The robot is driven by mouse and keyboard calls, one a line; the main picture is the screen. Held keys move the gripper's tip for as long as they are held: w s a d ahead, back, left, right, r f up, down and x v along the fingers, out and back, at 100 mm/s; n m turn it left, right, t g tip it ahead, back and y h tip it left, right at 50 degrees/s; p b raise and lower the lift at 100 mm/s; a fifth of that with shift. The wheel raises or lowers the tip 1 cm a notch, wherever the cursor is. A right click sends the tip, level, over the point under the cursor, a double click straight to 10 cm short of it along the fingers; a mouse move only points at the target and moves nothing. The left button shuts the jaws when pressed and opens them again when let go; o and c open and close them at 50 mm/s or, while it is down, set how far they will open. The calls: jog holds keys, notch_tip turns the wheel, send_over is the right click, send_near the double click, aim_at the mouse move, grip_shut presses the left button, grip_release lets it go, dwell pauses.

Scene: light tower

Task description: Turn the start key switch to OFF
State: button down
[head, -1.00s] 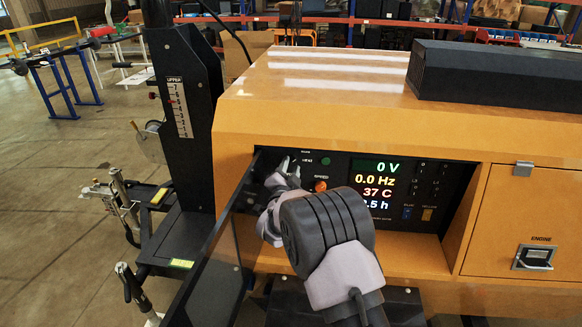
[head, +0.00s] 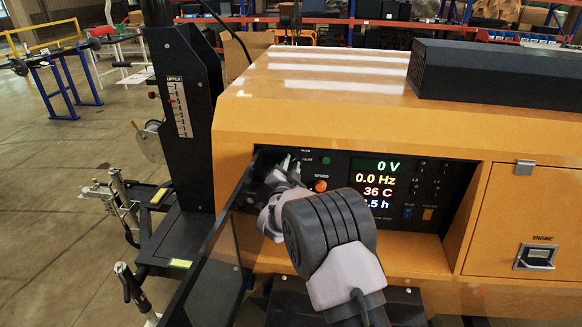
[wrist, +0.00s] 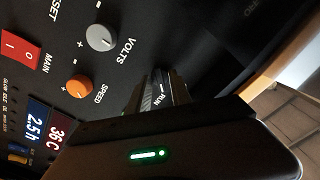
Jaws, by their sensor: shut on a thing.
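The start key switch is at the left end of the black control panel (head: 340,170). It is mostly hidden by my gripper (head: 290,163), whose fingertips are up against the panel there. My gripper is shut on the switch. In the wrist view, the gripper's dark fingers (wrist: 155,92) reach the panel beside the white RUN label. The key itself and its exact angle cannot be made out. The panel's display (head: 378,185) reads 0 V, 0.0 Hz and 36 C.
An orange speed knob (wrist: 79,88), a grey volts knob (wrist: 101,38) and a red main switch (wrist: 22,46) sit close by. The panel's open dark door (head: 215,250) stands left of my arm. The orange housing (head: 320,125) surrounds the recess.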

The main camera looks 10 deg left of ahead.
jog(key=n+b, duration=0.2)
jog(key=n, duration=0.1)
jog(key=shift+f+n, duration=0.1)
jog(key=shift+n, duration=0.3)
jog(key=shift+n+b, duration=0.45)
jog(key=shift+n, duration=1.55)
jog(key=c, duration=1.5)
grip_release()
jog(key=s, duration=1.1)
jog(key=s+p, duration=0.1)
jog(key=s, duration=0.5)
jog(key=shift+s+a, duration=0.25)
jog(key=shift+a, duration=0.05)
